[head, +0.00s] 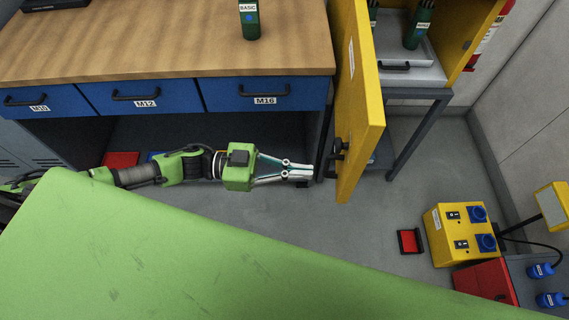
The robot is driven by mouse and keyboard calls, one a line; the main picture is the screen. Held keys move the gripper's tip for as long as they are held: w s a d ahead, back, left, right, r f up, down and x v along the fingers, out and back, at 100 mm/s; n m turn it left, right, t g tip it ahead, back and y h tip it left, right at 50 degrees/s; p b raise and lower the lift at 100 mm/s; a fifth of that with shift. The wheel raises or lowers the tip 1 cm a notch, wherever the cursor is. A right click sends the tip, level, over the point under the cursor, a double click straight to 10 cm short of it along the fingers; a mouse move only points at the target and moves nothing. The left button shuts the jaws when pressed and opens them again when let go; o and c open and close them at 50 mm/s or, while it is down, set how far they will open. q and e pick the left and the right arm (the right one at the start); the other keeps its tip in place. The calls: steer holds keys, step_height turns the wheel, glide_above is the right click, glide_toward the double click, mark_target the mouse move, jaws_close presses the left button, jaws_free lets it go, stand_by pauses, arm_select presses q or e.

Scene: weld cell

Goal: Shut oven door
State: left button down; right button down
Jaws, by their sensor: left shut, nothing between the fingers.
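The yellow oven (484,40) stands at the upper right on a dark stand. Its yellow door (358,95) hangs wide open, swung out toward me and seen nearly edge-on. A black latch handle (338,150) is on the door's left face, low near its free edge. My left gripper (309,173) is shut and empty, its fingertips just left of the door near the handle and pointing right at it. A small gap seems to lie between fingertips and door. My right gripper is not in view.
A workbench (150,45) with blue drawers is behind my left arm, a green canister (249,20) on it. Inside the oven are a pulled-out grey tray (425,73) and green canisters.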

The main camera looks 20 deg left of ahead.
mark_target(346, 175)
arm_select(q)
steer(key=p+x, duration=0.1)
steer(key=x, duration=0.6)
steer(key=shift+d+p, duration=0.1)
steer(key=shift+p, duration=0.25)
